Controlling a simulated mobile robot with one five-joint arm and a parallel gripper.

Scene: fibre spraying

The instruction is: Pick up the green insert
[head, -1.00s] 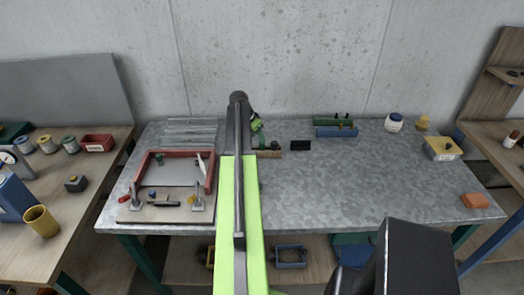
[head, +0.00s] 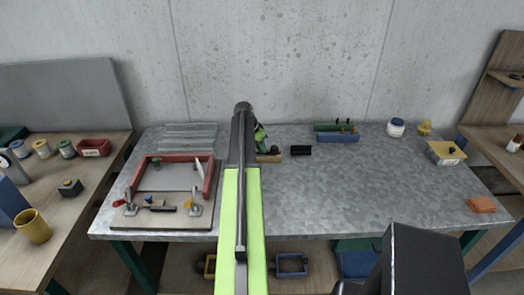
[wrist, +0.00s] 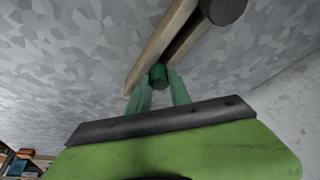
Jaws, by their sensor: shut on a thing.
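The green insert (wrist: 158,76) is a small dark green cylinder, seen in the wrist view between the pale green fingers of my gripper (wrist: 160,92). The fingers are shut on it. Wooden bars (wrist: 160,45) with a dark round end lie just beyond it; I cannot tell whether the insert touches them or is clear of the table. In the head view my arm reaches over the middle of the table, and it hides the fingertips and the held insert. A brown wooden piece (head: 268,157) shows just right of the arm's end.
A red frame (head: 209,180) with clamps stands on a board at the table's left. A black block (head: 301,150) and a blue holder (head: 338,138) lie right of my arm. A white jar (head: 396,127) and yellow box (head: 445,153) stand further right.

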